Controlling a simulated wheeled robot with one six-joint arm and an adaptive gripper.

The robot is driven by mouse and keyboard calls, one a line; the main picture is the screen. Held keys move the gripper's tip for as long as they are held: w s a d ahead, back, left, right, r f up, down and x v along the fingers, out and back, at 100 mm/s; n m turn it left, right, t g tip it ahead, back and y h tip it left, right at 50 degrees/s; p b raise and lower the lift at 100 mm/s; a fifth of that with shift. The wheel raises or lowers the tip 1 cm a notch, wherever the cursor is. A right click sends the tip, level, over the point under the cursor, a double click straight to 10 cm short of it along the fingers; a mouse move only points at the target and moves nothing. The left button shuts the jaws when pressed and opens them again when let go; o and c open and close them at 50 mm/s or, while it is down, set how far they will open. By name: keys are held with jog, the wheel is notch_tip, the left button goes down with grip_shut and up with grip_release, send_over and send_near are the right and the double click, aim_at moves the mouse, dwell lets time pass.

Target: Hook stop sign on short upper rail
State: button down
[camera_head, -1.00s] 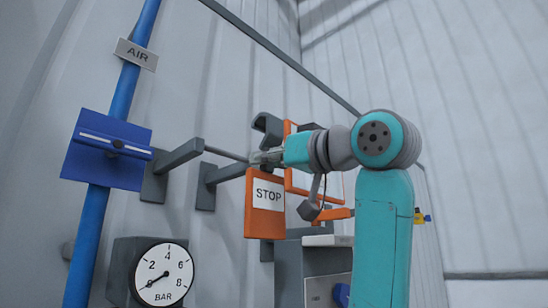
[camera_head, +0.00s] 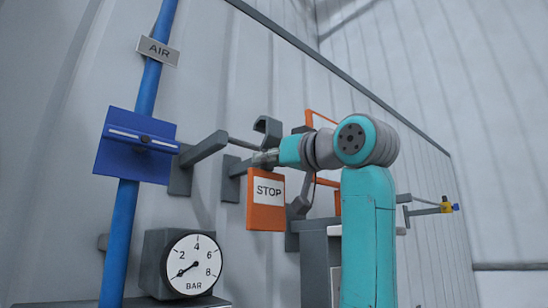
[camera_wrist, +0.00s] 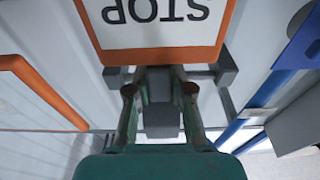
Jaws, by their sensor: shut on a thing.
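The orange stop sign (camera_head: 266,218) with a white STOP label hangs below my gripper (camera_head: 268,158) in the head view. In the wrist view the sign (camera_wrist: 165,55) fills the top, lettering upside down, and my gripper (camera_wrist: 160,90) is shut on its upper part. The exact grip point is partly hidden. A short dark rail on wall brackets (camera_head: 207,147) has a thin rod (camera_head: 245,146) running toward my gripper. Whether the sign touches the rod or bracket, I cannot tell. A dark hook-shaped bracket (camera_head: 268,126) stands just above and behind my gripper.
A blue pipe (camera_head: 145,90) with a blue plate (camera_head: 135,160) stands at left, above a pressure gauge (camera_head: 194,263). An orange frame (camera_head: 322,116) is partly hidden behind my arm.

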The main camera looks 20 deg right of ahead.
jog(key=shift+w+a+f, duration=0.25)
jog(key=shift+w+f, duration=0.3)
jog(key=shift+w, duration=0.25)
jog(key=shift+w+a+f, duration=0.25)
jog(key=shift+w+f, duration=0.3)
jog(key=shift+w, duration=0.25)
jog(key=shift+w+a+f, duration=0.25)
jog(key=shift+w+f, duration=0.3)
jog(key=shift+w, duration=0.25)
jog(key=c, duration=1)
grip_release()
jog(key=shift+o, duration=0.2)
jog(key=shift+s, duration=0.1)
jog(key=v, duration=1.2)
